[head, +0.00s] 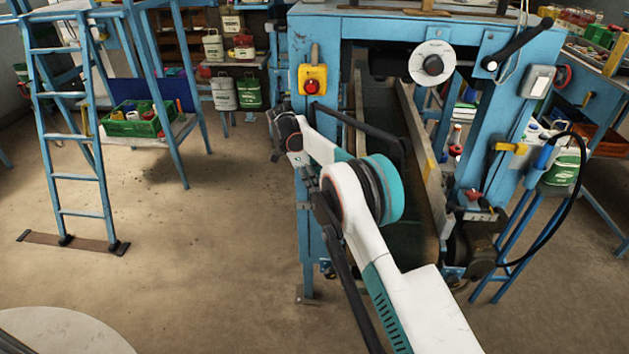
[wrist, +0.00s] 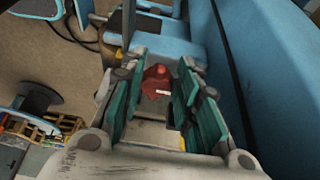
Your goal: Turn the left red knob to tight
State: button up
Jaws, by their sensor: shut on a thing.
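In the wrist view the red knob (wrist: 156,77) sits between the green-padded fingers of my gripper (wrist: 157,85), which is shut on it. A short pale mark shows on the knob's face. The knob is on the blue machine's frame. In the head view my gripper (head: 281,127) is at the left post of the blue machine (head: 304,215); its fingertips are hard to make out and the left knob is hidden there. Another red knob (head: 473,194) shows at the machine's right side.
A yellow box with a red button (head: 311,86) is on the left post above my gripper. A black bar and the belt lie just right of my arm. A blue ladder (head: 72,140) stands at the left. The floor between is clear.

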dwell(0.3)
jog(key=o, duration=1)
jog(key=shift+o, duration=0.2)
jog(key=shift+a, duration=0.1)
jog(key=v, duration=1.1)
jog(key=shift+r, duration=0.4)
jog(key=shift+a, duration=0.15)
